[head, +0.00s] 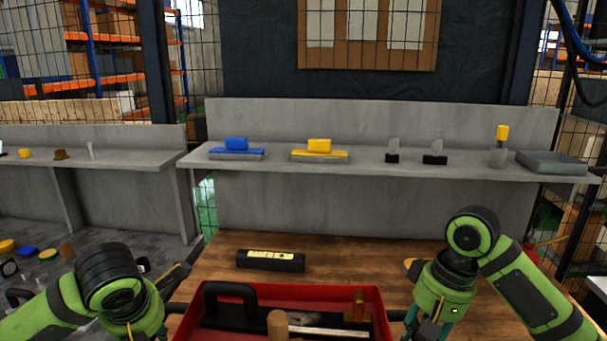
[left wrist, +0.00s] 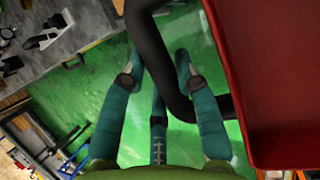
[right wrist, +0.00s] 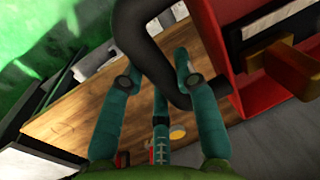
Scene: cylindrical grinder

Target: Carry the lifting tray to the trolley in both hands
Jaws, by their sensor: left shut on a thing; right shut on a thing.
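The red lifting tray (head: 378,298) is at the bottom middle of the head view, its lower part cut off. Its red side also shows in the left wrist view (left wrist: 270,80) and the right wrist view (right wrist: 242,97). My left gripper (left wrist: 158,68) is shut on the tray's left black handle (left wrist: 150,45). My right gripper (right wrist: 157,68) is shut on the right black handle (right wrist: 135,40). In the tray lie a black handled tool (head: 229,290), a wooden-handled tool (head: 278,326) and a brass-coloured piece (head: 359,304). I cannot tell whether the trolley is in view.
A wooden top (head: 340,262) spreads behind the tray and carries a black box with a yellow label (head: 270,260). Behind it a grey shelf (head: 370,168) holds blue and yellow blocks, small black stands and a grey tray (head: 552,161). A cluttered grey bench (head: 130,228) stands left. Green floor (left wrist: 95,100) shows below my left gripper.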

